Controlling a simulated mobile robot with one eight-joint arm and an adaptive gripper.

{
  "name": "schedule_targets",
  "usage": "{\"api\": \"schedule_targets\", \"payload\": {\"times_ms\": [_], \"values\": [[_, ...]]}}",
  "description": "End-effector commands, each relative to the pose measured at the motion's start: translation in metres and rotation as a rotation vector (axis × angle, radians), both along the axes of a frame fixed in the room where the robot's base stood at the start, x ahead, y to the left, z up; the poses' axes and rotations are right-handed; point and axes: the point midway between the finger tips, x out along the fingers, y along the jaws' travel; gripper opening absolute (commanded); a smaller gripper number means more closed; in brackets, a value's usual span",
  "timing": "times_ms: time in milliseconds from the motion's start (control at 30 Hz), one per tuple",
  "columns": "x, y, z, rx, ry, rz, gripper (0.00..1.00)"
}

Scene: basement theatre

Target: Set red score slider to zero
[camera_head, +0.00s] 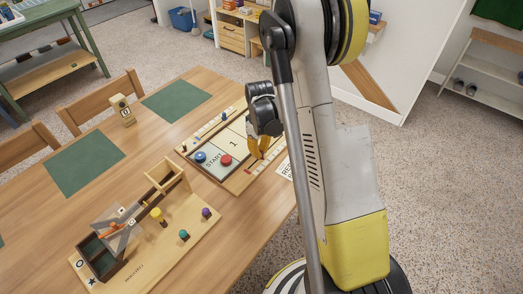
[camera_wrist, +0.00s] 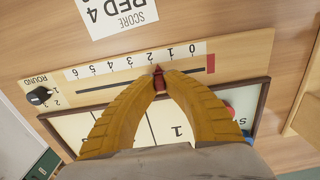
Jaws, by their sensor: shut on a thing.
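The red score slider (camera_wrist: 158,76) is a small red piece with a pointed top on a dark slot, in the wrist view. Its tip points near the 2 on a white scale (camera_wrist: 138,60) whose numbers run from 6 at left to 0 at right. My gripper (camera_wrist: 160,84) is shut on the slider, its two yellow fingers on either side. In the head view my gripper (camera_head: 262,150) is at the near right edge of the game board (camera_head: 190,153), and the slider is hard to make out there. A red mark (camera_wrist: 211,63) stands past the 0.
A printed score card (camera_wrist: 122,14) lies beyond the scale. A black round knob (camera_wrist: 39,96) is at its left. Blue (camera_head: 200,157) and red (camera_head: 225,160) pucks lie on the board. A wooden contraption (camera_head: 150,235) stands nearer on the table.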

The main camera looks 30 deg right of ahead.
Motion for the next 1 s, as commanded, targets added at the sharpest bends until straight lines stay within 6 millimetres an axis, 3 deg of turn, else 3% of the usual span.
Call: {"api": "schedule_targets", "payload": {"times_ms": [233, 600, 633, 700, 1000], "values": [[-0.016, 0.045, -0.002, 0.001, 0.0, 0.004, 0.0], [-0.02, 0.054, -0.001, 0.004, 0.003, 0.002, 0.0], [-0.02, 0.054, -0.001, 0.004, 0.003, 0.003, 0.2], [-0.02, 0.053, -0.001, 0.003, 0.002, 0.003, 0.34], [-0.019, 0.052, 0.001, 0.002, 0.001, 0.002, 0.34]]}}
